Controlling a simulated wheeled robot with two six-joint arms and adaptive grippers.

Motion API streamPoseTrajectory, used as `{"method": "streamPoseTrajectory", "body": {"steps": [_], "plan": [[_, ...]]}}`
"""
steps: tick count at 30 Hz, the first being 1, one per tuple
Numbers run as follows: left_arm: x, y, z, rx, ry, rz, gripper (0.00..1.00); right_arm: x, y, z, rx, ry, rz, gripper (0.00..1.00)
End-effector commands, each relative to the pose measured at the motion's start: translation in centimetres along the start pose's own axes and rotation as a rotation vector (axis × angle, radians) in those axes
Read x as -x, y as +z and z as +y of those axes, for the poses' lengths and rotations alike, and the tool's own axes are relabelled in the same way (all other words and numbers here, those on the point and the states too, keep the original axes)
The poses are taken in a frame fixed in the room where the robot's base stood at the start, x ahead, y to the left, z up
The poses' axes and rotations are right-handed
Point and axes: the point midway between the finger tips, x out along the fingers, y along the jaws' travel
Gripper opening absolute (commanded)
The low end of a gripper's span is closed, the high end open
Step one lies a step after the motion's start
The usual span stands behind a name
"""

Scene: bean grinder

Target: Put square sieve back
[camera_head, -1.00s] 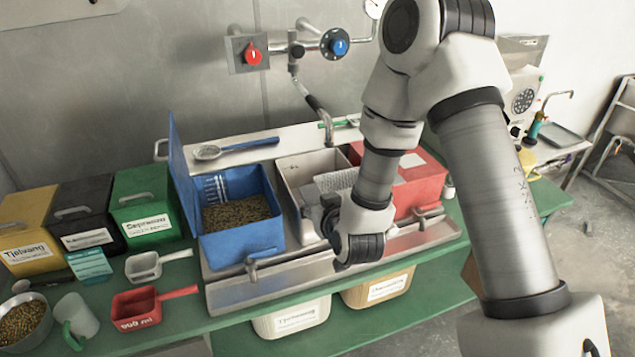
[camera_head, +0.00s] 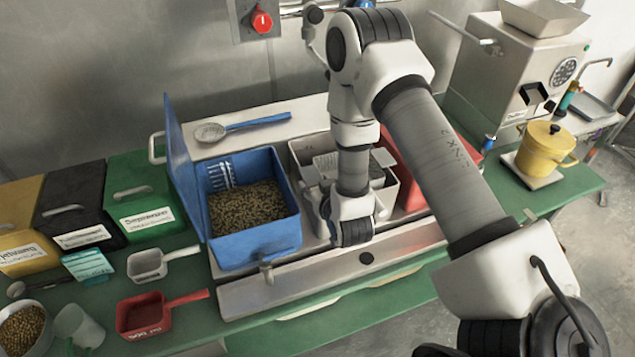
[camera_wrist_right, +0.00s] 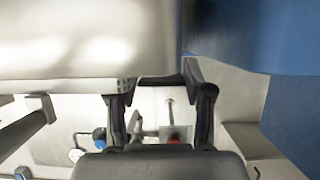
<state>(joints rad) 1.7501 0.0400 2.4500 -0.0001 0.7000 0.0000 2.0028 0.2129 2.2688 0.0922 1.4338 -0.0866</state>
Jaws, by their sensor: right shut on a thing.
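The square sieve (camera_head: 326,166), a light perforated piece, shows in the head view at the pale metal bin (camera_head: 301,151), partly behind my right arm. Its depth in the bin is hard to tell. In the head view my arm hides the fingertips. My left gripper is not in view.
A blue bin (camera_head: 262,243) of beans or pellets with a raised lid stands left of the pale bin, a red bin (camera_head: 408,185) right of it. A blue spoon (camera_head: 245,126) lies behind. Scoops and a bowl stand front left. A yellow pot (camera_head: 546,150) stands at the right.

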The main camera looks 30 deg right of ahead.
Motion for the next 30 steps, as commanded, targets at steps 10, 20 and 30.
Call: {"method": "streamPoseTrajectory", "body": {"steps": [10,20,30], "plan": [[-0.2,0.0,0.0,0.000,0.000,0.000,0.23,-0.3,0.6,0.0,0.001,0.000,0.003,0.00],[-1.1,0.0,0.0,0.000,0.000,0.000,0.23,-0.7,1.5,-0.1,0.001,0.000,0.003,0.00],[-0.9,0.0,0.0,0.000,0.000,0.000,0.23,-0.6,1.4,0.0,0.000,0.000,0.001,0.76]]}}
